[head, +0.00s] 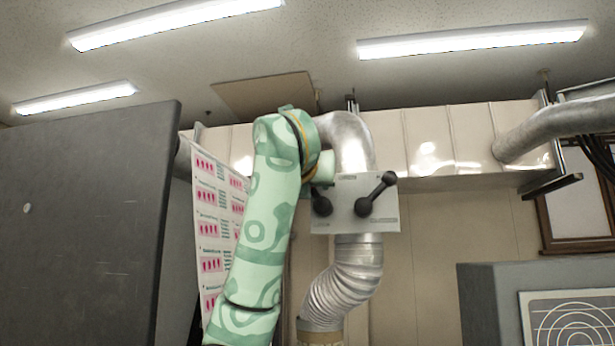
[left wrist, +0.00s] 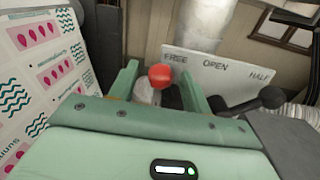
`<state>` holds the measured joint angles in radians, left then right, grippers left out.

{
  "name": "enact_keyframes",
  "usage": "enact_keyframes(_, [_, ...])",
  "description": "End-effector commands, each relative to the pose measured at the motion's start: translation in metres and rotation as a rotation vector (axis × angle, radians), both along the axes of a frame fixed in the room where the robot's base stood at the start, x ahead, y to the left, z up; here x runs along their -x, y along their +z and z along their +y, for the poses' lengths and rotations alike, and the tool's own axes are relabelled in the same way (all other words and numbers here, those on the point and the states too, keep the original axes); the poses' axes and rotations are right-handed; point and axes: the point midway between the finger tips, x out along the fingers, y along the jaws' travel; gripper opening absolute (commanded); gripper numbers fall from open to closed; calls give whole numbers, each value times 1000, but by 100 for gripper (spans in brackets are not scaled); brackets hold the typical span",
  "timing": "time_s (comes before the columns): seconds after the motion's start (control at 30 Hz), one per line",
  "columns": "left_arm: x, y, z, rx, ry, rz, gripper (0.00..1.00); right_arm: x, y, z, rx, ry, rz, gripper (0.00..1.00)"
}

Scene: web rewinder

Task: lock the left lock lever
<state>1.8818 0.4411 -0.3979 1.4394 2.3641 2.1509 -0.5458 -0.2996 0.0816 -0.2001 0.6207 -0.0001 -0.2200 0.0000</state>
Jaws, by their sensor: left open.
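A grey plate (head: 347,222) with two dark levers faces me in the head view. The left lever (head: 321,205) is partly hidden by my left arm. The right lever (head: 375,195) slants up to the right to a round black knob. In the left wrist view the plate (left wrist: 208,72) reads FREE, OPEN, HALF, and a black lever (left wrist: 262,101) shows at right. My left gripper (left wrist: 160,82) is open, with a red ball knob (left wrist: 161,76) seen between its fingers. Contact and the knob's attachment cannot be told. My right gripper is out of view.
A corrugated metal duct (head: 340,290) runs below the plate, and a smooth pipe (head: 350,140) is above it. A printed sheet (head: 212,215) hangs left of my arm. A dark panel (head: 80,220) stands farther left. A grey cabinet (head: 490,300) is at lower right.

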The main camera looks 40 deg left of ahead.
Motion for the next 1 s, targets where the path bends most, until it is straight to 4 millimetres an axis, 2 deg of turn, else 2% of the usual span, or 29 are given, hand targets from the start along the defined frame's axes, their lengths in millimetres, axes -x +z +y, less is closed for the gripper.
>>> enact_keyframes(0.13, [0,0,0,0,0,0,48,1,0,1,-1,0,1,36])
enact_keyframes(0.17, [0,0,0,0,0,0,43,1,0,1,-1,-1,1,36])
enact_keyframes(0.3, [0,0,0,0,0,0,4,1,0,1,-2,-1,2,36])
enact_keyframes(0.67, [0,-2,0,32,-3,-15,4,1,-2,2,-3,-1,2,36])
enact_keyframes(1.0, [3,-9,6,225,-7,-115,4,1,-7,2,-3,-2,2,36])
